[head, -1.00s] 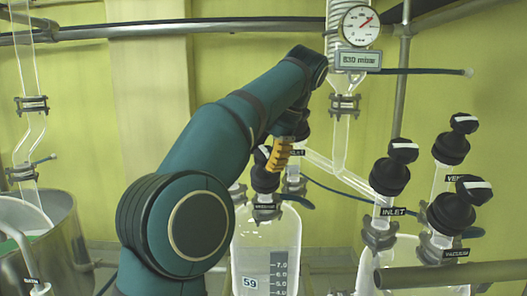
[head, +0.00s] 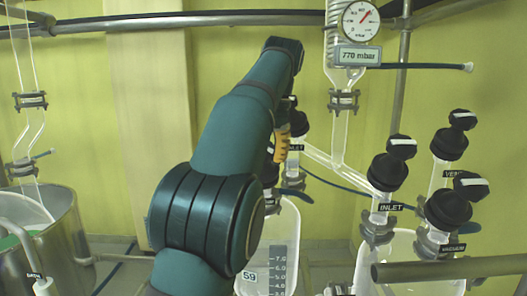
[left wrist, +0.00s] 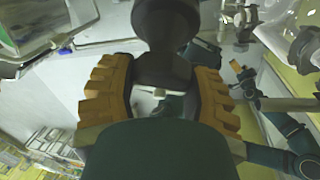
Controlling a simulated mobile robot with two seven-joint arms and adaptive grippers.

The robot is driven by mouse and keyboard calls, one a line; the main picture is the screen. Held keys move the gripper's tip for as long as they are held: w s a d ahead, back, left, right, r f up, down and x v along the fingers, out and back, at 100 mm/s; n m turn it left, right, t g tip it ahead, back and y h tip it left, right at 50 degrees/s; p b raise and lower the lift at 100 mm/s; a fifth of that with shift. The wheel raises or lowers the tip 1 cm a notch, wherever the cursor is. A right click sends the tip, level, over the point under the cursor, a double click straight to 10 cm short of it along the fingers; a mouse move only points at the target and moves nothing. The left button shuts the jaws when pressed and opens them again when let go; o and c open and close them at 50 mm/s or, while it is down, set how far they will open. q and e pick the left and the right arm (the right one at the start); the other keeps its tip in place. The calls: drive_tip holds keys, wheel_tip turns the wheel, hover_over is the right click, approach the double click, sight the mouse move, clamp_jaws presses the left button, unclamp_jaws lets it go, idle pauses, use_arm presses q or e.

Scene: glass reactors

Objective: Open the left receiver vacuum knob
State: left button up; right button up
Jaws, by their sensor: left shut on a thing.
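The left receiver (head: 270,262) is a clear glass vessel with a printed scale and a 59 tag, partly behind my left arm. Its vacuum knob (head: 270,174) is black and mostly hidden by that arm in the head view. My left gripper (head: 282,145) shows there only as a yellow finger beside the knob. In the left wrist view, the yellow fingers of my left gripper (left wrist: 160,88) are on both sides of a black knob (left wrist: 163,65), shut on it.
A round gauge (head: 361,20) sits above a display (head: 358,56) reading 770 mbar. Another vessel with black INLET (head: 388,172), VENT (head: 449,143) and VACUUM (head: 448,209) knobs stands at the right, behind a grey pipe (head: 450,269). A metal pot (head: 65,240) is at the left.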

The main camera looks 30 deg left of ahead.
use_arm(q)
drive_tip(key=shift+n+h, duration=0.3)
drive_tip(key=shift+n, duration=0.2)
idle(0.4)
drive_tip(key=o, duration=1.2)
